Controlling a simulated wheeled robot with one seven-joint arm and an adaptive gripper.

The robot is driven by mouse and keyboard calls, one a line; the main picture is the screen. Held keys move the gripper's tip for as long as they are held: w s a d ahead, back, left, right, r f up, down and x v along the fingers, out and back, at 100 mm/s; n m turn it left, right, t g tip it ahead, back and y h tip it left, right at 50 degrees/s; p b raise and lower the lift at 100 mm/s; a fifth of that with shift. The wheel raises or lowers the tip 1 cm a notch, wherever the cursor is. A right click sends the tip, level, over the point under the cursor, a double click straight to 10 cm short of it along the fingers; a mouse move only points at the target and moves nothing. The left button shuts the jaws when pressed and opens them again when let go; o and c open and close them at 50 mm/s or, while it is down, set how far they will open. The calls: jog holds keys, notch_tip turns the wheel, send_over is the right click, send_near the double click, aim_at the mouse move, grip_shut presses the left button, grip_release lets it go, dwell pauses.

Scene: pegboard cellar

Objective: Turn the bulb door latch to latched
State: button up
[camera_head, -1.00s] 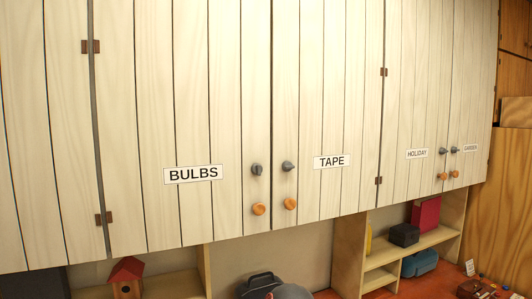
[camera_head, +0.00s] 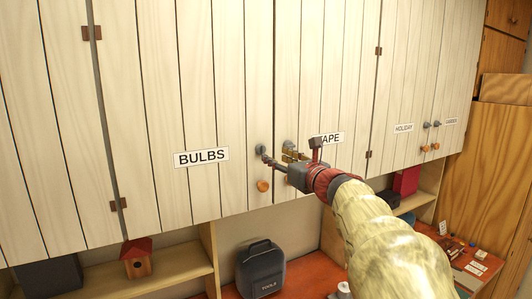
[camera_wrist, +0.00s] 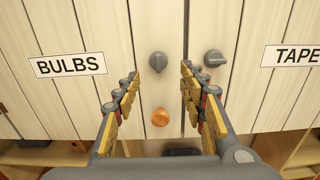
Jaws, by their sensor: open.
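The bulb door latch (camera_head: 260,149) is a small grey knob on the white plank door labelled BULBS (camera_head: 201,157), near that door's right edge. In the wrist view the latch (camera_wrist: 158,62) looks upright, with its narrow end downward. An orange door knob (camera_wrist: 160,117) is below it. My gripper (camera_wrist: 160,71) is open and empty, its fingers on either side of the latch in the picture. The gap to the latch is hard to judge. In the head view my gripper (camera_head: 276,157) is in front of the door seam, partly hiding the neighbouring latch.
The TAPE door's latch (camera_wrist: 214,58) points right, close beside my right finger. HOLIDAY (camera_head: 403,128) and GARDEN doors are farther right. Below are a birdhouse (camera_head: 138,260) on a shelf and a dark tool case (camera_head: 261,270) on the red bench top.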

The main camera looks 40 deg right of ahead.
aim_at(264, 151)
jog(key=p+x, duration=0.1)
jog(key=x, duration=0.6)
jog(key=shift+w+a, duration=0.1)
jog(key=shift+w, duration=0.05)
jog(key=shift+c, duration=0.4)
grip_shut()
